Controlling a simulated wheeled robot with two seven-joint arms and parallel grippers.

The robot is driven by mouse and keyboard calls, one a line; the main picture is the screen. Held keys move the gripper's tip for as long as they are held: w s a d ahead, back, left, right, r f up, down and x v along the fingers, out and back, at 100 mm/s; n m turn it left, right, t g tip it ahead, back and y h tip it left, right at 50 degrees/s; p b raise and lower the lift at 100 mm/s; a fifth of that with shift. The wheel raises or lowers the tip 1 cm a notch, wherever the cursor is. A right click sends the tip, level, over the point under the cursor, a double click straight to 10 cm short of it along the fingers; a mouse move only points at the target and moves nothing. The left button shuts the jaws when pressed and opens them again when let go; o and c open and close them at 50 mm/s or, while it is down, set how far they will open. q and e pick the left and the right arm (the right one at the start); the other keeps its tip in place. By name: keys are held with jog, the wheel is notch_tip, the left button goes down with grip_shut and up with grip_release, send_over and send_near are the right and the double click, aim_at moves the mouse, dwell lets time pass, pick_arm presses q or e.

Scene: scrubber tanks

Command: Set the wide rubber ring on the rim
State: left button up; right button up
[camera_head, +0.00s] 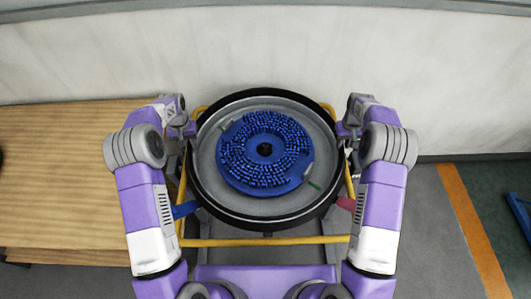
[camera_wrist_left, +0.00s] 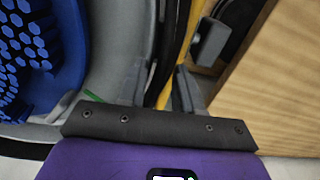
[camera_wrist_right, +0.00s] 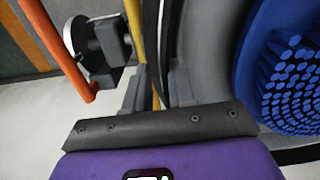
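A wide black rubber ring (camera_head: 268,226) circles the round grey tank (camera_head: 232,203) in the head view. I cannot tell whether it rests fully on the rim. My left gripper (camera_head: 190,130) is at the ring's left side and my right gripper (camera_head: 343,130) at its right side. In the left wrist view, the fingers (camera_wrist_left: 162,90) stand apart, with a dark band (camera_wrist_left: 167,50) between them. In the right wrist view, the fingers (camera_wrist_right: 157,90) also stand apart around a dark band (camera_wrist_right: 166,45). The lower fingertips are partly hidden.
A blue bristled disc (camera_head: 240,180) lies inside the tank. A yellow tubular frame (camera_head: 255,241) surrounds the tank. A wooden table (camera_head: 60,180) stands at the left, and a pale wall (camera_head: 270,45) is behind. Clear floor (camera_head: 435,235) with an orange stripe (camera_head: 470,225) lies at the right.

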pick_arm(q)
jog(key=shift+d+f, duration=0.1)
jog(key=shift+f, duration=0.05)
pick_arm(e)
jog(key=shift+s+a+f, duration=0.25)
jog(key=shift+a+f, duration=0.25)
jog(key=shift+f, duration=0.05)
pick_arm(q)
jog(key=shift+r, duration=0.2)
notch_tip(320, 180, up, 8)
jog(key=shift+s+f, duration=0.1)
pick_arm(e)
jog(key=shift+r, duration=0.1)
jog(key=r, duration=0.8)
jog(key=shift+w+d+r, duration=0.2)
jog(key=shift+d+r, duration=0.15)
jog(key=shift+r, duration=0.05)
